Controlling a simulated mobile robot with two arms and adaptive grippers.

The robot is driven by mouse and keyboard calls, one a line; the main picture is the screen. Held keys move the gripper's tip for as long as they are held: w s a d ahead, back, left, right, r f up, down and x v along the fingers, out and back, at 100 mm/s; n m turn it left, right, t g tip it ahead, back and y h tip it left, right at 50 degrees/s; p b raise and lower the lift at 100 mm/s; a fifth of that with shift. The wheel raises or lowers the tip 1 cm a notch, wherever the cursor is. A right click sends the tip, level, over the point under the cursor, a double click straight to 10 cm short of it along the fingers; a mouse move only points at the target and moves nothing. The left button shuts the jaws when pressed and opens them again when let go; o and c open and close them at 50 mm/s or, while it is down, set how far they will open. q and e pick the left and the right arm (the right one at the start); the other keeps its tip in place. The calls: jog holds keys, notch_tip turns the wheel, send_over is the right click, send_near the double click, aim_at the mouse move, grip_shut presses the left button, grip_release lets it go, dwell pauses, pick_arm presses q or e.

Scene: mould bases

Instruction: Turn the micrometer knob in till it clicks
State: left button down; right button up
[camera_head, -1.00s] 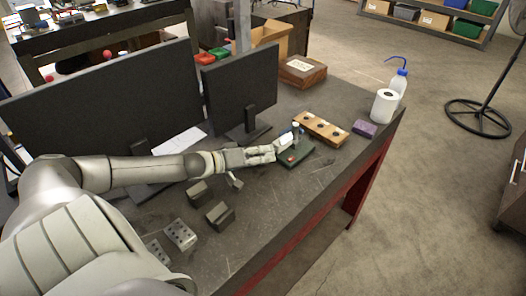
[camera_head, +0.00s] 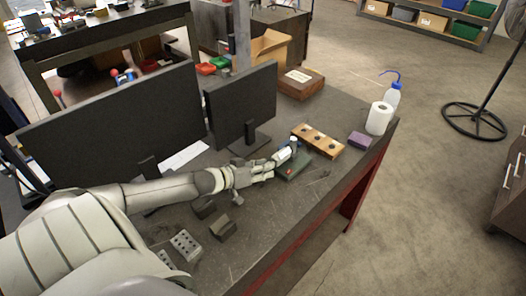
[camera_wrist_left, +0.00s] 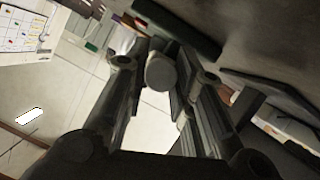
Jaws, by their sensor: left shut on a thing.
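The micrometer stand is a dark green base (camera_head: 292,167) with a small red spot, on the workbench beside the wooden block. My left gripper (camera_head: 281,157) reaches to it from the left, with its fingertips at the stand's upper part. In the left wrist view, a round grey knob end (camera_wrist_left: 160,72) sits between the two fingers of the left gripper (camera_wrist_left: 162,66), which are shut on it. The micrometer's frame and scale are mostly hidden or too small to read. My right gripper is not in view.
A wooden block with dark holes (camera_head: 318,141) lies just behind the stand. A purple block (camera_head: 360,140), a paper roll (camera_head: 379,118) and a wash bottle (camera_head: 392,96) stand further right. Metal blocks (camera_head: 222,227) lie below my arm. Monitors (camera_head: 241,103) stand behind.

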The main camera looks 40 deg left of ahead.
pick_arm(q)
jog(key=c, duration=1.2)
grip_release()
jog(key=shift+c, duration=0.2)
jog(key=shift+v, duration=0.9)
jog(key=v, duration=1)
jog(key=shift+s, duration=0.1)
